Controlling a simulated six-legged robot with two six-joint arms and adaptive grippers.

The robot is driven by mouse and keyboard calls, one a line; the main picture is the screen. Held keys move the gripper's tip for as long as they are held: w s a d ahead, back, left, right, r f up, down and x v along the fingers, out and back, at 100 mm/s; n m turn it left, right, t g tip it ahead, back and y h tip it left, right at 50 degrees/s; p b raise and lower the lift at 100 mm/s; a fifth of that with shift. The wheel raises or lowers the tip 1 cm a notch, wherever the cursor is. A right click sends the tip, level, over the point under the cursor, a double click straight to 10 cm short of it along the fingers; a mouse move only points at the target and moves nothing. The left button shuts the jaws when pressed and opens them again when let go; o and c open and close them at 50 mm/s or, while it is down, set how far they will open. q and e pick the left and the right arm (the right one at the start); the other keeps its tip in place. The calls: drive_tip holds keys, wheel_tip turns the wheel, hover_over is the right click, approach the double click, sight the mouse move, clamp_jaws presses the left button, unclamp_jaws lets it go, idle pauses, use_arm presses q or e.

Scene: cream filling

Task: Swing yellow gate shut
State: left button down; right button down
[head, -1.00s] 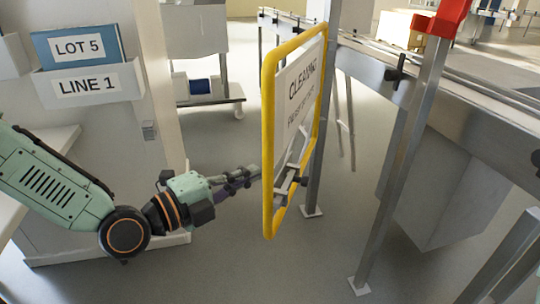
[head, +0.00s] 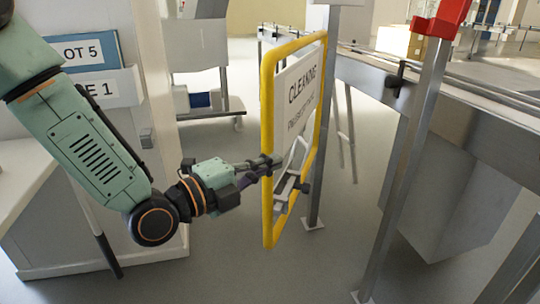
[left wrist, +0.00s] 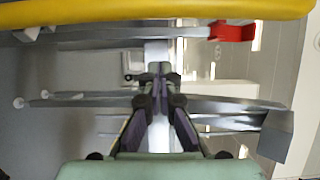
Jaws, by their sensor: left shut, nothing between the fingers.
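The yellow gate (head: 266,190) is an upright tube frame with a white cleaning sign (head: 298,95) in it. It is seen at a slant beside a grey post (head: 318,190) and stands out from the post with the red top. My left gripper (head: 276,161) is shut and empty, its fingertips overlapping the gate's near upright at mid-height. I cannot tell whether they touch it. In the left wrist view the shut fingers (left wrist: 160,76) point away from the camera, and a yellow bar (left wrist: 150,12) crosses the top. My right gripper is not in view.
A post with a red top (head: 440,24) stands to the right of the gate. A steel conveyor (head: 450,110) runs behind it. A cabinet with a blue Lot 5 folder (head: 100,50) is at the left. Grey floor (head: 220,270) is clear below the gripper.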

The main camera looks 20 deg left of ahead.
sight(269, 150)
use_arm(q)
drive_tip(key=shift+w+a+b, duration=0.25)
drive_tip(key=shift+w+b, duration=0.1)
drive_tip(key=shift+w, duration=0.5)
drive_tip(key=shift+w+a+b, duration=0.2)
drive_tip(key=shift+w+b, duration=0.2)
drive_tip(key=shift+w, duration=0.45)
drive_tip(key=shift+w+a+b, duration=0.25)
drive_tip(key=shift+w+b, duration=0.1)
drive_tip(key=shift+w, duration=0.5)
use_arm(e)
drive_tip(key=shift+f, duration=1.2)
